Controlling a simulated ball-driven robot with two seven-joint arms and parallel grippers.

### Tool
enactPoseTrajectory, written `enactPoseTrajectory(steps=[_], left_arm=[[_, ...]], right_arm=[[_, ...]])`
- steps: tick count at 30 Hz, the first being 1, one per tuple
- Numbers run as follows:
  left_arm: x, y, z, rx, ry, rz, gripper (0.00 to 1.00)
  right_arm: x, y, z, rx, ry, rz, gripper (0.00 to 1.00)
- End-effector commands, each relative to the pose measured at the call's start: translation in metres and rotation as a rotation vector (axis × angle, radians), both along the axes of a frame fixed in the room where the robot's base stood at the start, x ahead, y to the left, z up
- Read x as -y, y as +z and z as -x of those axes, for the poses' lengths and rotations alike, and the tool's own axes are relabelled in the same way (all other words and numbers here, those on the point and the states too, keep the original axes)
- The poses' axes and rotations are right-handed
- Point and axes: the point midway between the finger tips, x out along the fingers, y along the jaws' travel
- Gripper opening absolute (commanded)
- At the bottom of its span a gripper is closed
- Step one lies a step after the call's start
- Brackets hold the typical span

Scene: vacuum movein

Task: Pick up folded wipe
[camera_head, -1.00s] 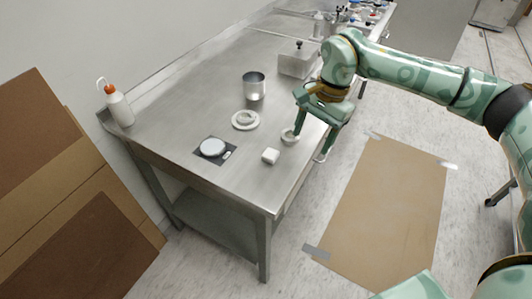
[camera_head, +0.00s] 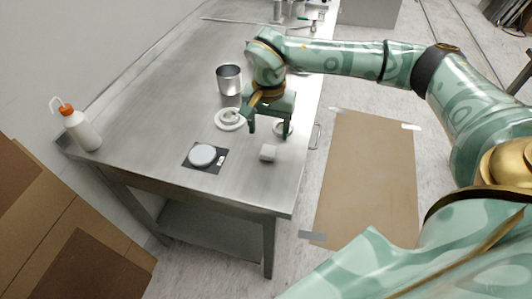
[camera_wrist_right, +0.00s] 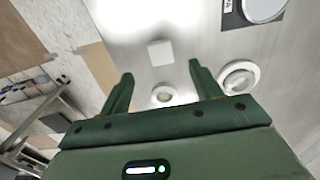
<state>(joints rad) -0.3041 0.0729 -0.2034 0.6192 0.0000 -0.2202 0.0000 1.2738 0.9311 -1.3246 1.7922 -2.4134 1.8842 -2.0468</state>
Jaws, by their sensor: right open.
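The folded wipe (camera_head: 268,152), a small white block-like pad, lies on the steel table near its right edge. In the right wrist view the wipe (camera_wrist_right: 160,52) shows ahead of and between the fingertips, apart from them. My right gripper (camera_head: 268,130) is open and empty, above the table just behind the wipe. In the right wrist view its fingers (camera_wrist_right: 160,70) are spread wide. My left gripper is not in view.
A small white dish (camera_head: 283,128) sits close by the right fingers. A white ringed dish (camera_head: 230,118), a metal beaker (camera_head: 229,79), a round white disc on a dark pad (camera_head: 203,155) and a wash bottle (camera_head: 80,128) stand on the table (camera_head: 150,130). Cardboard (camera_head: 370,170) lies on the floor.

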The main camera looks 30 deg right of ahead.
Motion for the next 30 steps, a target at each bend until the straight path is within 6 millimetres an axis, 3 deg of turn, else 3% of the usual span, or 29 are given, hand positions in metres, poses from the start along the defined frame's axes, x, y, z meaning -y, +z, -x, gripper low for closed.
enactPoseTrajectory(steps=[1, 8, 16, 25, 26, 30], left_arm=[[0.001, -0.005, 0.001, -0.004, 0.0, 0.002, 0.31], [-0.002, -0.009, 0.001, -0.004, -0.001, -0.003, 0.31], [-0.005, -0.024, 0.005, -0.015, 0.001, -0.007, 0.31], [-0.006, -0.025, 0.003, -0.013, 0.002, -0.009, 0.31], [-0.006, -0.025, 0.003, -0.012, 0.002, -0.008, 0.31], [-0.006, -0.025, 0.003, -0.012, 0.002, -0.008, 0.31]], right_arm=[[0.0, -0.013, 0.0, -0.003, 0.0, 0.0, 0.64], [0.0, -0.033, 0.0, 0.0, -0.001, 0.0, 0.64], [0.004, -0.076, -0.004, -0.003, -0.001, -0.001, 0.64], [0.004, -0.081, -0.005, 0.002, -0.001, -0.001, 0.64], [0.004, -0.081, -0.005, 0.002, -0.001, -0.001, 0.61], [0.004, -0.081, -0.005, 0.002, -0.001, -0.001, 0.22]])
